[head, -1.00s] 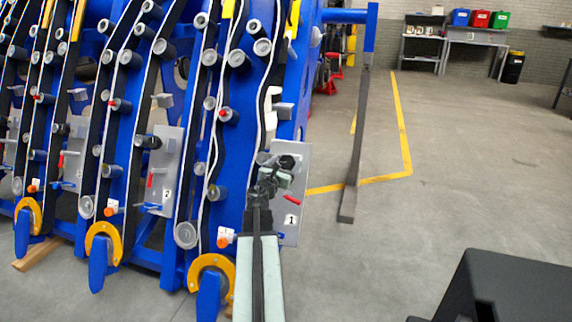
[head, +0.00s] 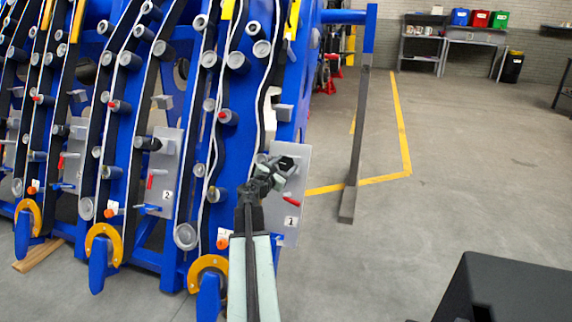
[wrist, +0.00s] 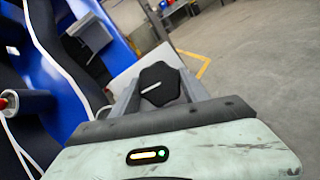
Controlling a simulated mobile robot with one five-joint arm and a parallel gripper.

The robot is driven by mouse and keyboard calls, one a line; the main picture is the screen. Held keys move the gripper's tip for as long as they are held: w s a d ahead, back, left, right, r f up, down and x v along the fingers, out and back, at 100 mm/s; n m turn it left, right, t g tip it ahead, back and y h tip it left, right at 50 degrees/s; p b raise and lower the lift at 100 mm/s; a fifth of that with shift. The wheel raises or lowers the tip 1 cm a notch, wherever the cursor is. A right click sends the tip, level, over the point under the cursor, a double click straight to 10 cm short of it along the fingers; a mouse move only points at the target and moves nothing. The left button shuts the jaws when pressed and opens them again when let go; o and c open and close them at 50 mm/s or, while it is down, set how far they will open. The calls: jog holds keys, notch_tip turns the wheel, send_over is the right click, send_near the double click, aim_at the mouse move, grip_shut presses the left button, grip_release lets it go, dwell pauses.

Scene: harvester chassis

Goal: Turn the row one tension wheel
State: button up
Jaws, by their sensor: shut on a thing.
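The row one tension wheel (wrist: 160,82) is a black, many-sided knob with a white mark line across its face. In the wrist view it sits between the two grey fingers of my gripper (wrist: 162,92), which are shut on it. The mark line slants slightly, its right end higher. In the head view my gripper (head: 273,173) is at the upper part of the grey plate labelled 1 (head: 291,232), and the wheel there is small and partly hidden. A red lever (head: 281,202) is on the same plate, below my gripper.
Blue row frames with rollers and black belts fill the left, including the plate labelled 2 (head: 160,195). A grey post (head: 352,170) stands to the right of plate 1. Open floor (head: 470,200) lies right of it.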

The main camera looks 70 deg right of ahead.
jog(key=m+g+y+p, duration=0.1)
jog(key=m, duration=0.2)
jog(key=m+g+y+p, duration=0.1)
jog(key=m+p, duration=0.1)
jog(key=m, duration=0.1)
jog(key=shift+w+a+r+m+g, duration=0.1)
jog(key=shift+w+r+m+g, duration=0.1)
jog(key=shift+m+g, duration=0.15)
jog(key=shift+f+m+g+y+p, duration=0.15)
jog(key=shift+m+g+y+p, duration=0.5)
jog(key=shift+m, duration=0.7)
jog(key=o, duration=1.4)
jog(key=p+v, duration=0.2)
jog(key=v, duration=0.5)
jog(key=shift+w+a, duration=0.1)
jog(key=shift+a, duration=0.3)
